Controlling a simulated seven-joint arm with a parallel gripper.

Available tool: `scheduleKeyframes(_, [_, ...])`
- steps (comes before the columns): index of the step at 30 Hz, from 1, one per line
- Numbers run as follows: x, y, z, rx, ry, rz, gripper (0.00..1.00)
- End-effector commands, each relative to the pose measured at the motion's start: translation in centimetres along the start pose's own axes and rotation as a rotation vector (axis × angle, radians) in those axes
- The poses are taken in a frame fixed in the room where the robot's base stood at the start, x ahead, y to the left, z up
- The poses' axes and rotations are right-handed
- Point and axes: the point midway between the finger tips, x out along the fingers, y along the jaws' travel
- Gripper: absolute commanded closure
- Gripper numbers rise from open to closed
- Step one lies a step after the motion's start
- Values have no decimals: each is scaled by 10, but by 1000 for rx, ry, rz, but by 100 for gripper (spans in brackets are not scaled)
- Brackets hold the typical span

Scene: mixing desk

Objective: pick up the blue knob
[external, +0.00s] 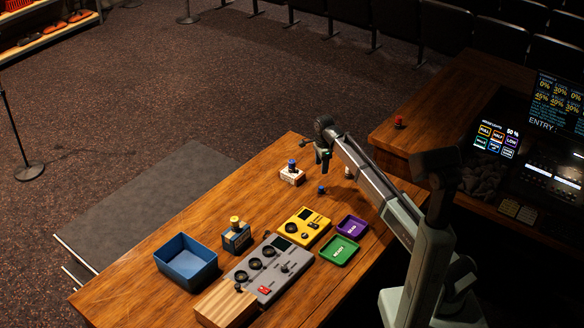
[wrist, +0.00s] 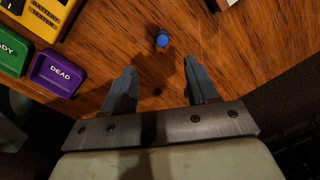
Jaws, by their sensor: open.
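A small blue knob (external: 321,189) lies on the wooden desk, to the right of a white box (external: 292,175). In the wrist view the blue knob (wrist: 162,40) stands on bare wood, ahead of the fingertips and roughly centred between them. My gripper (external: 322,163) hangs above the desk, a little above the blue knob in the external view. In the wrist view my gripper (wrist: 160,78) is open, with nothing between its fingers. Another blue knob (external: 291,164) sits on top of the white box.
A yellow device (external: 301,227), a purple tray (external: 352,227) and a green tray (external: 339,250) are near the knob. A grey panel (external: 268,268), a blue bin (external: 186,258) and a box with a yellow knob (external: 236,237) stand farther left. Bare wood surrounds the blue knob.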

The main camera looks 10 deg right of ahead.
Motion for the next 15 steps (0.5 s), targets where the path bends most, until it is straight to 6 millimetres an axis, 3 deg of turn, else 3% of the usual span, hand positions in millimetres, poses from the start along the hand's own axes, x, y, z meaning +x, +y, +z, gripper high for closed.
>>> scheduleKeyframes(9, [52, 1, -1, -1, 1, 2, 42])
scheduleKeyframes(15, [73, 0, -1, -2, 0, 1, 42])
